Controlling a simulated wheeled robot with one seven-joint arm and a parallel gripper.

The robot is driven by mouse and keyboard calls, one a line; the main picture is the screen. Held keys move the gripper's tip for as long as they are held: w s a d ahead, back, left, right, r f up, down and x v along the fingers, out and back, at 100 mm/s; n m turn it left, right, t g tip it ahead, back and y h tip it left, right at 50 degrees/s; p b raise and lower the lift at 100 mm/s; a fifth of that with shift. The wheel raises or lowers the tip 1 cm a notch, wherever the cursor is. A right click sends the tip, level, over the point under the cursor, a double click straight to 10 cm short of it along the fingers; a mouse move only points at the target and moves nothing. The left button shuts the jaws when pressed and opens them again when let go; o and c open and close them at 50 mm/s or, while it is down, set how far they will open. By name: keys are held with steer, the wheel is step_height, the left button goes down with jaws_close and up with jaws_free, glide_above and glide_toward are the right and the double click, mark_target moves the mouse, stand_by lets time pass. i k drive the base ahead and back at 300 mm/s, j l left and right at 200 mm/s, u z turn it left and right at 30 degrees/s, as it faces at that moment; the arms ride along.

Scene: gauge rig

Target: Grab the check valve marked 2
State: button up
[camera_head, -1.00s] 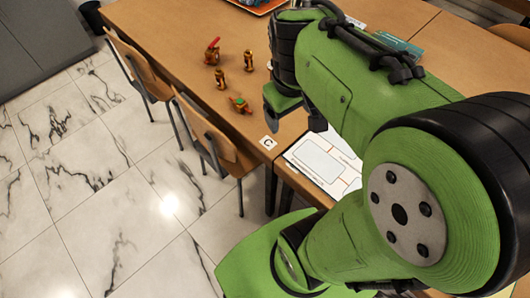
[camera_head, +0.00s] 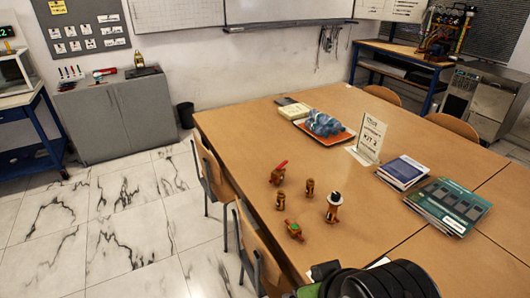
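Several small brass fittings stand in a group on the left part of the wooden table (camera_head: 400,220). One has a red handle (camera_head: 278,175). A small plain brass fitting (camera_head: 309,188) is to its right. A taller fitting with a white and black top (camera_head: 333,207) is further right. A fitting with a green part (camera_head: 294,230) lies nearest the front. The mark 2 cannot be read on any of them, so I cannot tell which is the check valve marked 2. My gripper is not visible; only a black and green part of my arm shows at the bottom edge.
Chairs (camera_head: 258,254) stand along the left edge. Table around the fittings is mostly clear.

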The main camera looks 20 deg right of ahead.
mark_target(310, 183)
steer(key=k+j+z, duration=0.15)
steer(key=j, duration=0.45)
steer(key=j+z, duration=0.15)
steer(key=j, duration=0.4)
steer(key=i+j+z, duration=0.15)
steer(key=j, duration=0.25)
steer(key=i+j+z, duration=0.15)
steer(key=j, duration=0.3)
steer(key=i+j+z, duration=0.15)
steer(key=j, duration=0.3)
steer(key=i+j+z, duration=0.25)
steer(key=i, duration=0.2)
steer(key=i+j+z, duration=0.2)
steer(key=i+j, duration=0.15)
steer(key=i, duration=0.7)
